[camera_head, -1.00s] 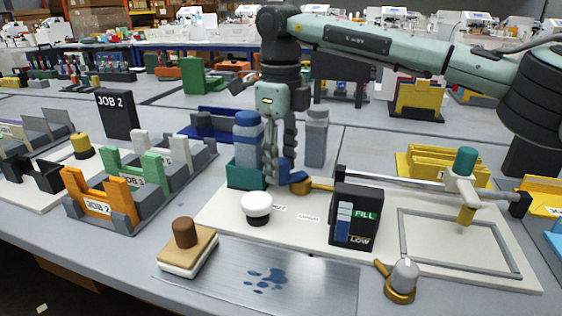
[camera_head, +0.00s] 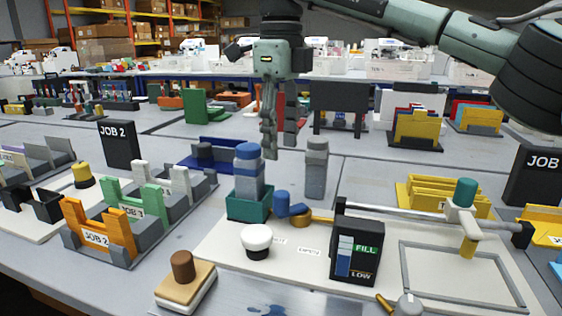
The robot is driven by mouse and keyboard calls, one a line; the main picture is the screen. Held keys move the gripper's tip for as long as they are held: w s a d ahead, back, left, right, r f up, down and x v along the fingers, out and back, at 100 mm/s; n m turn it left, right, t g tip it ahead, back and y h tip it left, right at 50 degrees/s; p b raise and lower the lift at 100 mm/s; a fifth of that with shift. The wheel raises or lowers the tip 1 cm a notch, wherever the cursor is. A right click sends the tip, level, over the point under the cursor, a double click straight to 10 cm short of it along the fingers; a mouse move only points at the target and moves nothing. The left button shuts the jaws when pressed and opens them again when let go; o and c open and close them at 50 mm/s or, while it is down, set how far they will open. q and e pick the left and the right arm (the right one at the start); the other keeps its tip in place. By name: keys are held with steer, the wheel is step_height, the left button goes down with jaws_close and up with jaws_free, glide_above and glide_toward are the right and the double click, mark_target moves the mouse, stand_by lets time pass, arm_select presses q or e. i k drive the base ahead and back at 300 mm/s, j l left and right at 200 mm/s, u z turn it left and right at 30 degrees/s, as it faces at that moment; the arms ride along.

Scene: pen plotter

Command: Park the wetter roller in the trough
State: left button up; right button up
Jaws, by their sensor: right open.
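A small blue cylinder with a blue arm (camera_head: 287,207) lies on the white board beside a teal holder (camera_head: 247,207); it may be the wetter roller. A gold-coloured dish-like part (camera_head: 314,218) is right next to it, partly hidden, and I cannot tell whether they touch. No label marks the trough; a long dark blue channel-like piece (camera_head: 206,160) lies behind the holder. My right gripper (camera_head: 280,152) points down, open and empty, above and behind the blue cylinder. My left gripper is not in view.
A blue-topped bottle (camera_head: 248,172) stands in the teal holder, with a grey bottle (camera_head: 316,168) to its right. A black FILL/LOW box (camera_head: 356,249), a white knob (camera_head: 257,241) and the plotter rail (camera_head: 410,213) stand near. A brown-handled block (camera_head: 184,284) is at front.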

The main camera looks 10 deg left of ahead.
mark_target(460, 210)
steer(key=k, duration=1.5)
